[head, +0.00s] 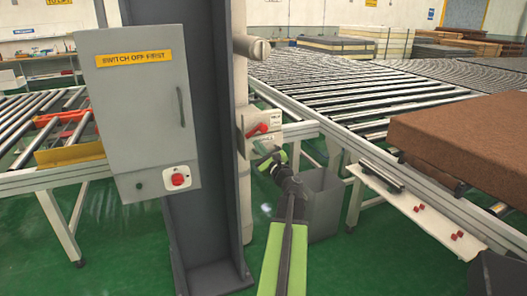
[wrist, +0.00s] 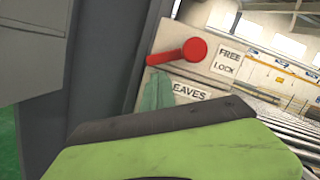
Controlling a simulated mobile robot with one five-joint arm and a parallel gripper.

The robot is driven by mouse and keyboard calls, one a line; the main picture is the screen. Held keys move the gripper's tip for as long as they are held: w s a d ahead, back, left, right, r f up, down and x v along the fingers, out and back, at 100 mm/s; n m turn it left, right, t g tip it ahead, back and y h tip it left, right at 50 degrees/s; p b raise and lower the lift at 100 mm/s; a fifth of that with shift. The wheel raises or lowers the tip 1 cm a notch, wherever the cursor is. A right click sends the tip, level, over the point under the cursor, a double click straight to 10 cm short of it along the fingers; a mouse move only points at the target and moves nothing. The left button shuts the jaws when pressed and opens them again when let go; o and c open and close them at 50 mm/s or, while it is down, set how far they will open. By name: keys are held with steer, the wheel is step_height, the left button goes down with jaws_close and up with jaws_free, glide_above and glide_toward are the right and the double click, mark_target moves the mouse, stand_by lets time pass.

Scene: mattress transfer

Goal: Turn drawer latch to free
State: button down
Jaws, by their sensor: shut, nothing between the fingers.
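The drawer latch is a red lever (head: 257,130) on a pale box beside the grey column. In the wrist view the lever (wrist: 178,53) lies nearly level, its round end at the right, beside a white FREE/LOCK label (wrist: 227,61). Below it is a pale front marked "LEAVES" (wrist: 190,93), partly hidden by my gripper. My gripper (head: 271,161), green and black, is shut and empty just below and right of the lever, apart from it. In the wrist view its green and black body fills the bottom.
A grey cabinet (head: 135,105) with a red button and the grey column (head: 205,150) stand close on the left. A grey bin (head: 325,205) stands on the floor behind my arm. Roller conveyors (head: 350,90) and a brown mattress (head: 465,140) are to the right.

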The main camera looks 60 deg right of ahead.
steer(key=shift+x, duration=1.1)
